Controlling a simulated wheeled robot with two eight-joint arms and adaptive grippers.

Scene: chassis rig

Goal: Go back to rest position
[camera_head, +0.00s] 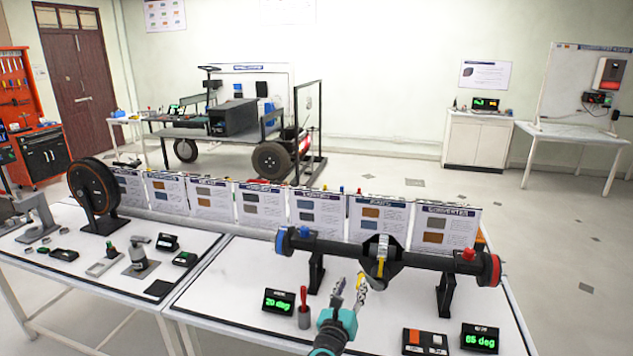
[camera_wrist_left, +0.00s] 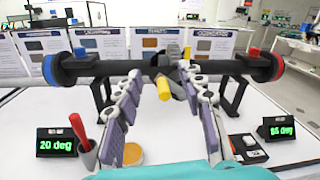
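My left gripper (camera_head: 350,290) reaches in from the bottom of the head view, over the front of the white table (camera_head: 235,300). In the left wrist view its two fingers (camera_wrist_left: 165,100) stand apart with nothing held between them. Ahead of it is the dark axle (camera_head: 335,247) with a blue end at left and a red end at right, held on black stands. A yellow piece (camera_head: 381,257) sits at its grey centre housing; in the wrist view this yellow piece (camera_wrist_left: 163,88) shows between the fingers, beyond them. My right gripper is in neither view.
A red-handled tool (camera_head: 303,298) stands in a holder left of my gripper, beside a "20 deg" display (camera_head: 279,301). A "65 deg" display (camera_head: 479,338) and a switch box (camera_head: 425,342) lie at right. Info panels (camera_head: 318,213) line the table's back.

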